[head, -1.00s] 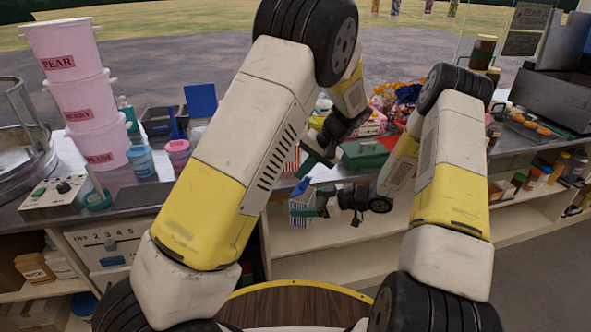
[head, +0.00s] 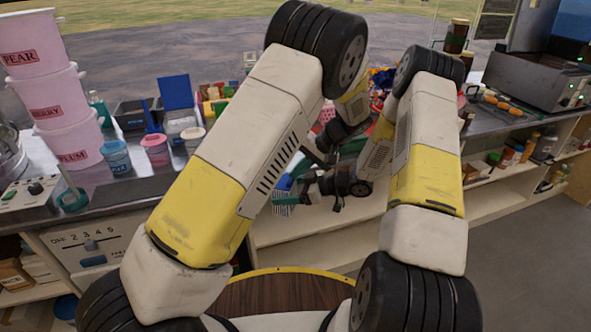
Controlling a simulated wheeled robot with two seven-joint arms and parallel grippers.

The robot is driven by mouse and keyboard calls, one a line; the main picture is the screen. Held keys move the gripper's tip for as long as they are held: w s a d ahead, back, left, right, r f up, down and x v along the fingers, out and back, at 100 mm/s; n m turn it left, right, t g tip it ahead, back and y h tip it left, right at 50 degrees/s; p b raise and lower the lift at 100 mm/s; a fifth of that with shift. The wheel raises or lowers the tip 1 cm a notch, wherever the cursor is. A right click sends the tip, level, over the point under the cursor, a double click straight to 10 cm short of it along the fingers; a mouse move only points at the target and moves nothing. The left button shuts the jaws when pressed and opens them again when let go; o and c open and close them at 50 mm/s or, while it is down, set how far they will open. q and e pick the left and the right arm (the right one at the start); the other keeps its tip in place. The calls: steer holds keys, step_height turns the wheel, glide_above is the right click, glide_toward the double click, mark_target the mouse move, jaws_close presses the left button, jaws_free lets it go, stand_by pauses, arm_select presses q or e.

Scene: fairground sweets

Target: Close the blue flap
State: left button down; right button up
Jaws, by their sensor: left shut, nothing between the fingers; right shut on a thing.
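A small blue-and-white striped carton (head: 283,199) is low in the middle of the head view, in front of the counter. Its blue flap (head: 284,182) stands up at the carton's top, tilted, not lying flat over it. My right gripper (head: 300,190) comes in from the right and is shut on the carton, holding it off the shelves. My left gripper (head: 312,160) is shut and empty, just above and to the right of the flap. Its fingertips are partly hidden, and I cannot tell whether they touch the flap. My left arm covers much of the counter behind.
Pink pails (head: 62,106) stand stacked on the counter at the left, beside small blue and pink tubs. An upright blue panel (head: 176,92) stands further back. A dark metal appliance (head: 535,80) is at the right. Open shelves (head: 350,222) run below the counter.

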arm_select(q)
steer(key=shift+r, duration=0.1)
stand_by(0.6)
step_height(320, 180, up, 11)
stand_by(0.7)
steer(key=shift+d+r, duration=0.1)
